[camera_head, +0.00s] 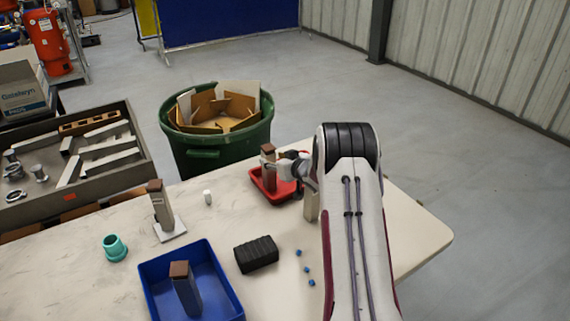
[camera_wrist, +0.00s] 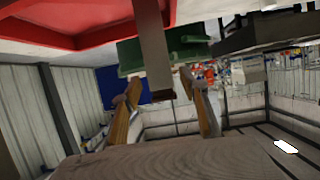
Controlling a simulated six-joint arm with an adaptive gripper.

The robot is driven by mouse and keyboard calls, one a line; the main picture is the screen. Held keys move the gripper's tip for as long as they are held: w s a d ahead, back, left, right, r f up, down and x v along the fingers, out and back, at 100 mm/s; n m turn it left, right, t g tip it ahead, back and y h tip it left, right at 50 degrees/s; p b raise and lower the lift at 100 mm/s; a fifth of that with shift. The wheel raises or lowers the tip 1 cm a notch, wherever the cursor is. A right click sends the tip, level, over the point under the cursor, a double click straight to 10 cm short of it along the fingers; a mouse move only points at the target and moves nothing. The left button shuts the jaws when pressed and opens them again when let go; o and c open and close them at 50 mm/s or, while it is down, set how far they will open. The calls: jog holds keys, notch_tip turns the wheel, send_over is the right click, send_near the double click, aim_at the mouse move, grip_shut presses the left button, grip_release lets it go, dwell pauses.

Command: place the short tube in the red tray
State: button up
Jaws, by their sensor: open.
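A brown-topped metal tube (camera_head: 268,167) stands upright in the red tray (camera_head: 288,194) on the table. In the wrist view the picture is turned over, so the red tray (camera_wrist: 100,42) is at the top and the tube (camera_wrist: 152,45) points down. My gripper (camera_head: 284,163) is beside the tube's upper part in the head view. In the wrist view my gripper (camera_wrist: 155,92) is open, with its fingers apart on either side of the tube's brown end. I cannot tell whether a finger touches it.
Another brown-topped tube (camera_head: 187,296) stands in the blue tray (camera_head: 155,278), and another (camera_head: 161,206) on a white plate (camera_head: 171,230). A black ribbed block (camera_head: 256,254), teal cup (camera_head: 115,248), white cylinder (camera_head: 208,197) and small blue cubes (camera_head: 299,253) lie around. A green bin (camera_head: 222,162) stands behind.

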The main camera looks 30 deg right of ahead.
jog(key=v, duration=0.7)
jog(key=shift+s, duration=0.25)
jog(key=shift+r, duration=0.25)
dwell(0.5)
jog(key=s+a+r+g+h, duration=0.1)
jog(key=s+a+r, duration=0.1)
jog(key=r, duration=0.4)
jog(key=s+a+r+g+h, duration=0.1)
jog(key=s+a+r, duration=0.1)
jog(key=r, duration=0.3)
jog(key=s+a+r+m+g+h, duration=0.1)
jog(key=s+a+r+g, duration=0.1)
jog(key=s+a+r, duration=0.75)
jog(key=s+a+f+g+y, duration=0.1)
jog(key=s+a, duration=0.4)
jog(key=s, duration=0.5)
jog(key=s+a+f+g+y, duration=0.1)
jog(key=s+a, duration=0.4)
jog(key=s, duration=0.6)
jog(key=s+a+f+n+g+y, duration=0.1)
jog(key=s+a, duration=0.4)
jog(key=s, duration=0.6)
jog(key=shift+a+g, duration=0.25)
jog(key=shift+g, duration=0.25)
